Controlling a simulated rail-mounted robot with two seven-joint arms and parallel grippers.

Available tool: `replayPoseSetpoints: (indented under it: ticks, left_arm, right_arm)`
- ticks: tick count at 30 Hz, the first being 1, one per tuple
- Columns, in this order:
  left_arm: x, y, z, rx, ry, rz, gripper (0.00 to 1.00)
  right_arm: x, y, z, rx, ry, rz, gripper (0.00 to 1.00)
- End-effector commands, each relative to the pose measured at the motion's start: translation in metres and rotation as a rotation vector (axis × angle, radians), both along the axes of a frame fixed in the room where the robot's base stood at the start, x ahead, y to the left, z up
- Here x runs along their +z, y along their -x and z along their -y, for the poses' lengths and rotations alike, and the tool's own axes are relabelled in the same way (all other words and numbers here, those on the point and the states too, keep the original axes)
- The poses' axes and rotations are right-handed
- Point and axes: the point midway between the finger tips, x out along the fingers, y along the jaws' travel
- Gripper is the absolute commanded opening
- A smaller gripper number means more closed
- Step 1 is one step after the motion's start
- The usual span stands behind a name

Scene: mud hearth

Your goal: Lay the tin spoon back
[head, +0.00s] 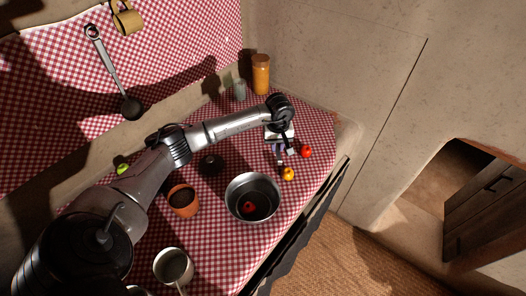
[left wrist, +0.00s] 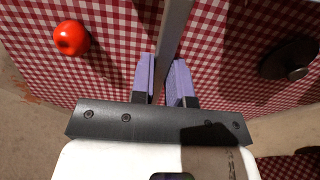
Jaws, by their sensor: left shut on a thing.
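My left gripper (head: 280,154) reaches over the right part of the checked table in the head view. In the left wrist view its two purple pads (left wrist: 164,70) are closed on a flat grey metal strip, which looks like the handle of the tin spoon (left wrist: 174,27). The strip runs away from the pads to the top of that view. The spoon's bowl is out of that view, and I cannot make the spoon out clearly in the head view. My right gripper is not in view.
A metal pot (head: 231,190) with a red thing inside stands near the front edge. A red tomato (head: 306,151) and a yellow fruit (head: 288,174) lie near my gripper. A clay pot (head: 183,201), a pale mug (head: 173,268) and an amber jar (head: 261,75) stand around. A ladle (head: 112,75) hangs behind.

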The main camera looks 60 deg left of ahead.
Motion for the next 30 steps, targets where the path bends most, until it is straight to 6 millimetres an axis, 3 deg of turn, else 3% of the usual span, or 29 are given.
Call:
replayPoseSetpoints:
  ticks: [6, 12, 20, 30]
  left_arm:
    - [-0.026, 0.012, -0.039, 0.001, 0.000, 0.000, 0.00]
    - [-0.037, 0.018, -0.058, -0.002, 0.000, 0.001, 0.00]
    - [-0.046, 0.018, -0.062, -0.003, 0.001, 0.002, 0.00]
    - [-0.080, 0.018, -0.062, -0.004, 0.001, 0.002, 0.00]
  right_arm:
    - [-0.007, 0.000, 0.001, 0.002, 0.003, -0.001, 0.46]
    - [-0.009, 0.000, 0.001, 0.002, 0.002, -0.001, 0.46]
    - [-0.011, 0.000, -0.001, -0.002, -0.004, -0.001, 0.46]
    - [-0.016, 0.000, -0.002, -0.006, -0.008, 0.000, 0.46]
